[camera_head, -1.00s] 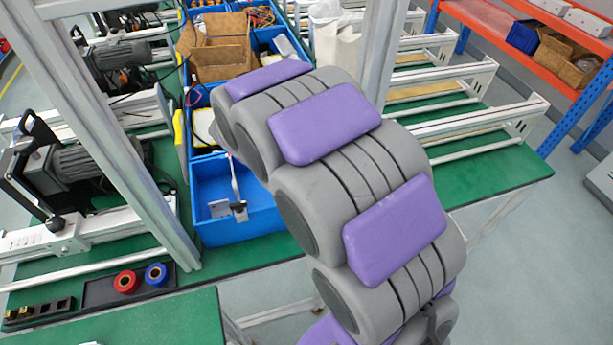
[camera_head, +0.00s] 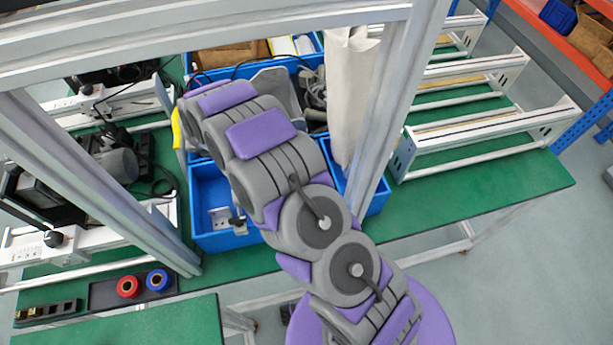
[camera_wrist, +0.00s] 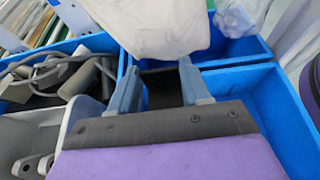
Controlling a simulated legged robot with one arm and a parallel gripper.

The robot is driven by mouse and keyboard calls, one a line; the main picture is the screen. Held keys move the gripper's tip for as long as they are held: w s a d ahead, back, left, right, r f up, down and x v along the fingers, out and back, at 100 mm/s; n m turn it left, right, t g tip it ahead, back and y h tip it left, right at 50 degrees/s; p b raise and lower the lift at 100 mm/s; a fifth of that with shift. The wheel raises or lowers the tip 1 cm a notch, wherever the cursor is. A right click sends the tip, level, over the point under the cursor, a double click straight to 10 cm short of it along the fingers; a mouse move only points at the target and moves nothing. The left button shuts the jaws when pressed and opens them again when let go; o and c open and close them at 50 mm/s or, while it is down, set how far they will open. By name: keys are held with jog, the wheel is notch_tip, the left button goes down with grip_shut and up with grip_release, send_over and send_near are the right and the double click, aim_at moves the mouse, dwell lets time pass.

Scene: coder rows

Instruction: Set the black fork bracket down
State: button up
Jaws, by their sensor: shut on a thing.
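In the wrist view my gripper (camera_wrist: 158,72) points down over the blue bins, its two grey-blue fingers shut on the black fork bracket (camera_wrist: 163,90). Only a dark patch of the bracket shows between the fingers; its shape is hard to make out. The fingers are by the blue wall between a bin of grey cables (camera_wrist: 70,78) and a bare blue bin (camera_wrist: 285,105). I cannot tell whether the bracket touches anything below. In the head view my arm hides the gripper and bracket.
A white bag (camera_head: 350,95) stands close by. A front blue bin (camera_head: 205,185) holds a small metal bracket. Aluminium frame posts (camera_head: 400,80) rise near my arm. Red (camera_head: 128,286) and blue (camera_head: 157,280) rolls lie at front left. Green bench (camera_head: 480,205) is free at right.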

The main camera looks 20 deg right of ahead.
jog(key=f, duration=0.3)
jog(key=shift+s+d+f, duration=0.2)
jog(key=shift+s+f, duration=0.1)
jog(key=f, duration=0.1)
jog(key=a+f, duration=0.1)
jog(key=f+b, duration=0.1)
jog(key=f, duration=0.1)
jog(key=shift+a, duration=0.4)
jog(key=shift+d+f, duration=0.25)
jog(key=shift+f, duration=0.3)
jog(key=shift+d+f, duration=0.2)
jog(key=shift+f, duration=0.35)
jog(key=shift+w+d+f, duration=0.1)
jog(key=shift+d+f, duration=0.15)
jog(key=shift+d, duration=0.2)
jog(key=shift+a+f, duration=0.1)
jog(key=shift+a, duration=0.2)
jog(key=o, duration=1)
jog(key=shift+a, duration=0.3)
jog(key=shift+c, duration=0.2)
jog(key=shift+o, duration=0.9)
jog(key=shift+d, duration=0.25)
